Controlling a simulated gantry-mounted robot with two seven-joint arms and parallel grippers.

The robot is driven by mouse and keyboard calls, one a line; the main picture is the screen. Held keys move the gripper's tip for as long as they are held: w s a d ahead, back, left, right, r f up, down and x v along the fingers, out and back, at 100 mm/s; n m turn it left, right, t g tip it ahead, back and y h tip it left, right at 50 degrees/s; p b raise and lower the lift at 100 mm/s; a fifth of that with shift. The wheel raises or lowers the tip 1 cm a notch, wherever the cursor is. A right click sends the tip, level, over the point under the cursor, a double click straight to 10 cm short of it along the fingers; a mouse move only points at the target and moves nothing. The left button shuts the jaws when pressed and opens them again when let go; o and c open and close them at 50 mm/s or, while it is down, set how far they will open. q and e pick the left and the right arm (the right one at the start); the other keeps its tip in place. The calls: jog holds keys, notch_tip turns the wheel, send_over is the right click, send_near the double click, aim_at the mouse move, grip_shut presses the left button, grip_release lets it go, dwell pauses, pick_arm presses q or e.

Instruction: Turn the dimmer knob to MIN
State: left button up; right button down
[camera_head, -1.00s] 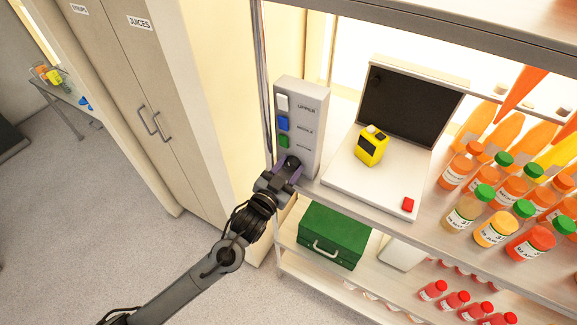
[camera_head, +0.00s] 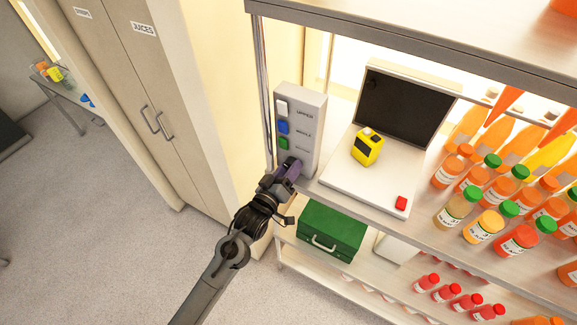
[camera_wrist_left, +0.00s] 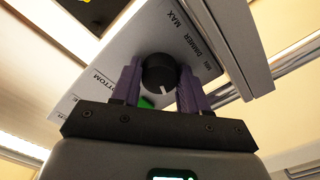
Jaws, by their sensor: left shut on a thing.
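The dimmer knob (camera_wrist_left: 158,73) is round and black, on the lower end of a light grey switch panel (camera_head: 311,110). In the left wrist view, a white mark on the knob points toward the gripper's body. The printed words MAX, DIMMER and MIN (camera_wrist_left: 208,65) lie beside the knob, and the mark is not at either word. My left gripper (camera_head: 292,168) has purple fingers on both sides of the knob and is shut on it. In the head view the fingers hide the knob. My right gripper is not in view.
White, blue and green (camera_head: 283,144) buttons sit above the knob on the panel. To the right are a white device (camera_head: 350,190) with a dark screen, a yellow container (camera_head: 367,149) and several juice bottles. A green box (camera_head: 331,232) stands on the shelf below.

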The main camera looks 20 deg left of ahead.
pick_arm(q)
jog(key=n+p, duration=0.2)
jog(key=n, duration=0.3)
jog(key=shift+r+n, duration=0.15)
jog(key=shift+n, duration=0.25)
jog(key=n+p, duration=0.1)
jog(key=n, duration=0.1)
jog(key=shift+n+p, duration=0.3)
jog(key=shift+n, duration=0.1)
jog(key=shift+n+p, duration=0.3)
jog(key=shift+n, duration=0.5)
jog(key=o, duration=1)
jog(key=shift+o, duration=0.2)
